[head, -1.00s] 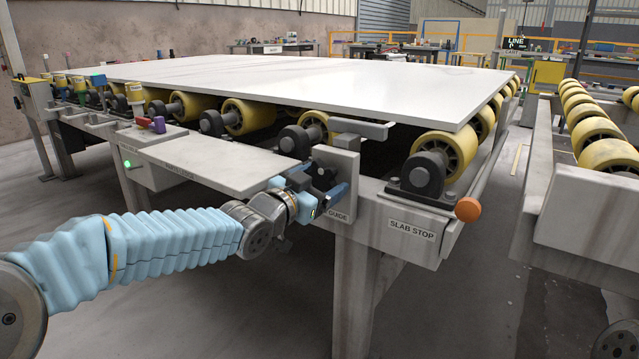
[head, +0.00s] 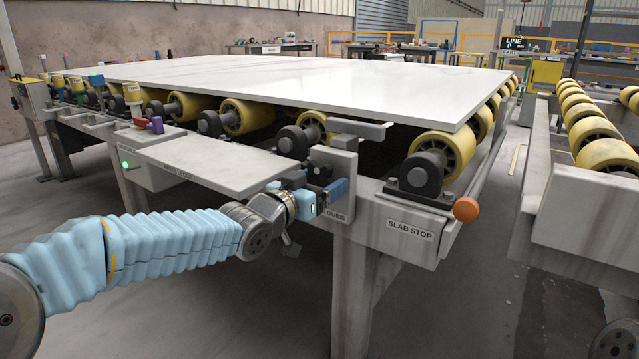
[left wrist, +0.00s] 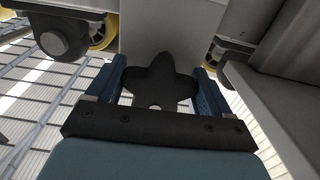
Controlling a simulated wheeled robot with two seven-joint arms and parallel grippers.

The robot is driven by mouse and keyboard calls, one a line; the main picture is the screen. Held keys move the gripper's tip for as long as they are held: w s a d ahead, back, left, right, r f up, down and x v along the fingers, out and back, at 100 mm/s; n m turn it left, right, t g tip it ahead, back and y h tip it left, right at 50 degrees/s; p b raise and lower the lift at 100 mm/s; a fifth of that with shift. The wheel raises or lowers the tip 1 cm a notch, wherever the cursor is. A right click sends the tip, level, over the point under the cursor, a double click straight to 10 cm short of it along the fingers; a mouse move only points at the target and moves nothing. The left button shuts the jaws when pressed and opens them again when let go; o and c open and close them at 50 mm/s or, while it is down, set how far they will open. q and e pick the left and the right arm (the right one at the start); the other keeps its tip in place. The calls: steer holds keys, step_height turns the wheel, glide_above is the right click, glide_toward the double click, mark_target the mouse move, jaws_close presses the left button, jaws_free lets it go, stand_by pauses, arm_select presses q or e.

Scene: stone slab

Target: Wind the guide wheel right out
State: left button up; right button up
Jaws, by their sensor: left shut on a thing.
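The guide wheel is a dark, lobed hand knob (left wrist: 160,82) on the grey guide bracket (head: 343,165), above the GUIDE label. My left gripper (head: 328,190) is at the bracket, and its blue fingers (left wrist: 160,90) stand on either side of the knob in the left wrist view. It is shut on the knob. In the head view the gripper hides most of the knob. The guide's grey bar (head: 362,129) lies at the bracket's top, beside the white slab (head: 300,80). My right gripper is not in view.
A grey shelf (head: 215,163) juts out just left of the bracket. Yellow rollers (head: 440,150) carry the slab. An orange ball knob (head: 466,209) is at the SLAB STOP corner. A second roller table (head: 585,215) stands to the right across an open floor gap.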

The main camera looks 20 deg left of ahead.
arm_select(q)
steer(key=o, duration=0.9)
steer(key=shift+o, duration=0.2)
steer(key=p+v, duration=0.1)
steer(key=v, duration=1.2)
steer(key=shift+s+p, duration=0.35)
steer(key=shift+s, duration=0.05)
steer(key=shift+a, duration=0.1)
